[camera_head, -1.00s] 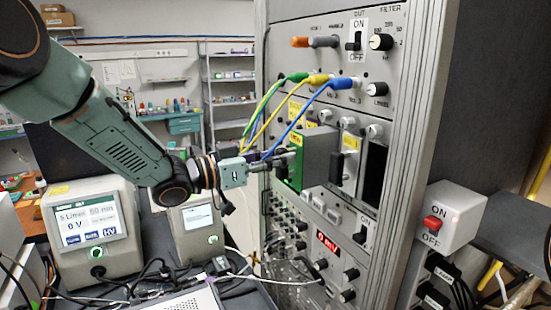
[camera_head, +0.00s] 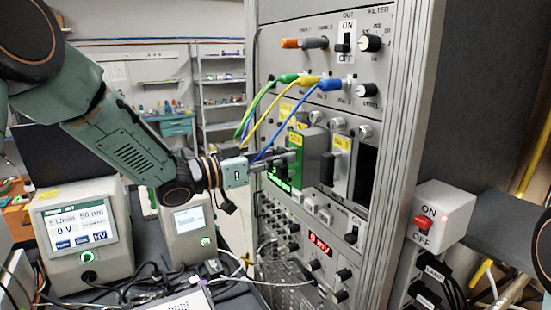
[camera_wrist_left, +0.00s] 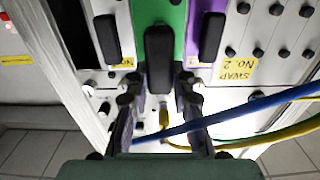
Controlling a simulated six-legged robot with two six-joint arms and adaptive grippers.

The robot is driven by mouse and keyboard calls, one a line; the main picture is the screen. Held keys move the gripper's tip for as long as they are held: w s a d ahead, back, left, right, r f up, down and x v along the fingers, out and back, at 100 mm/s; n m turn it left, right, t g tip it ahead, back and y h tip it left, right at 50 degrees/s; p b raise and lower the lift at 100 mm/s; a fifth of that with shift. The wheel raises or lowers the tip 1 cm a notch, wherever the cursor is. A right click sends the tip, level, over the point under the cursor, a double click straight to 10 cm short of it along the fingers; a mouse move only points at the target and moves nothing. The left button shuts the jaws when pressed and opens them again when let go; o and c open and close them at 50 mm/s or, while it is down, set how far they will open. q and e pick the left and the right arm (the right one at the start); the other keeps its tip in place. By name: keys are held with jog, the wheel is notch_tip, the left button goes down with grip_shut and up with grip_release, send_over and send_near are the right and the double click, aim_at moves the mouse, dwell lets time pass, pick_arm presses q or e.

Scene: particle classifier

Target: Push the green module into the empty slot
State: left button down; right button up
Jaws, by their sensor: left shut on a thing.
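The green module (camera_head: 298,171) has a green front with a yellow label and a grey side. It stands upright in the rack's row of modules, its side still showing proud of the panel. In the left wrist view its green face (camera_wrist_left: 172,14) and black handle (camera_wrist_left: 158,55) show between a purple module (camera_wrist_left: 205,70) and a pale one. My left gripper (camera_wrist_left: 160,88) is shut on the black handle; in the head view the gripper (camera_head: 284,162) reaches in from the left. A dark empty slot (camera_head: 367,172) lies to the right, beyond the pale module (camera_head: 342,165). My right gripper is out of view.
Green, yellow and blue cables (camera_head: 268,118) hang from the upper panel close to my left gripper. A white ON/OFF box (camera_head: 448,212) is right of the rack. Two display instruments stand at the left, with loose cables on the bench below.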

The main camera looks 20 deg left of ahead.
aim_at(301, 152)
pick_arm(q)
jog(key=shift+x, duration=3.3)
jog(key=c, duration=1.1)
grip_release()
jog(key=shift+d, duration=0.15)
jog(key=shift+o, duration=0.2)
jog(key=shift+s+f, duration=0.1)
jog(key=shift+s+a, duration=0.15)
jog(key=shift+a, duration=0.25)
jog(key=v, duration=1.1)
jog(key=shift+s+a, duration=0.1)
jog(key=shift+s, duration=0.05)
